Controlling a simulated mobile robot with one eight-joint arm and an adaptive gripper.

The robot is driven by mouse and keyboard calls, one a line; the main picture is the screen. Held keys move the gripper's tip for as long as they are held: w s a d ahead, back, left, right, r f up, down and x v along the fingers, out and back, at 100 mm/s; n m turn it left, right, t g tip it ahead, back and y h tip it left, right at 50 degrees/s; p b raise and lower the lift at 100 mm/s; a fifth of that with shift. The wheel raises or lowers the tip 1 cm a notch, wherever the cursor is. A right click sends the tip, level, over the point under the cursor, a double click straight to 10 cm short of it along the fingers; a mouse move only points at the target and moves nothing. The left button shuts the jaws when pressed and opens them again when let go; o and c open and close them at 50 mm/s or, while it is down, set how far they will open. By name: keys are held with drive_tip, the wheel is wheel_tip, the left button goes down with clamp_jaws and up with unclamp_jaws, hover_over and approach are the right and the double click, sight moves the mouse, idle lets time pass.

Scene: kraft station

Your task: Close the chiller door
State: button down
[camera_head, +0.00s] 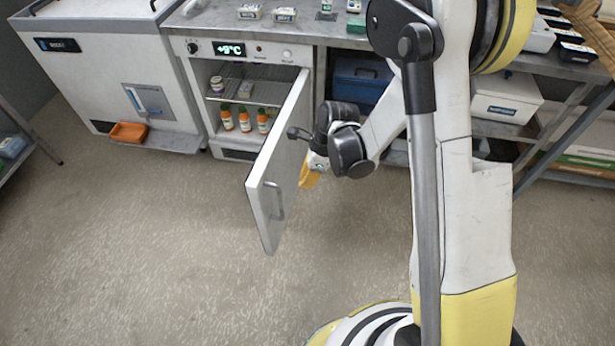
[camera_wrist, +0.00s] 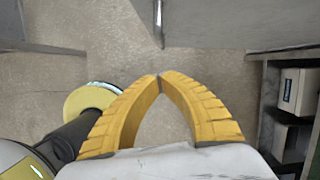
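The chiller (camera_head: 250,60) stands under the counter with a lit display reading +9°C. Its white door (camera_head: 280,150) stands wide open, swung out over the floor. A grey bar handle (camera_head: 274,200) shows near its free end. My gripper (camera_head: 306,180) is to the right of the door, partly covered by my own wrist. In the wrist view its yellow fingers (camera_wrist: 160,77) meet at the tips with nothing between them. A grey panel (camera_wrist: 240,22) and an upright metal bar (camera_wrist: 158,22) lie ahead of the fingertips. I cannot tell whether the fingers touch the door.
Orange-capped bottles (camera_head: 245,119) and small jars stand on the chiller's shelves. A chest freezer (camera_head: 110,70) is to the left, with an orange tray (camera_head: 128,132) by its base. A blue crate (camera_head: 358,80) and a white box (camera_head: 505,97) sit under the counter. The floor (camera_head: 150,250) in front is clear.

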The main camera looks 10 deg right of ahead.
drive_tip(key=w+a+f+b, duration=0.1)
drive_tip(key=a+f+b, duration=0.1)
drive_tip(key=a+f, duration=0.2)
drive_tip(key=shift+a+f+b, duration=0.2)
drive_tip(key=shift+a+b, duration=0.2)
drive_tip(key=shift+a, duration=0.1)
drive_tip(key=shift+w, duration=0.1)
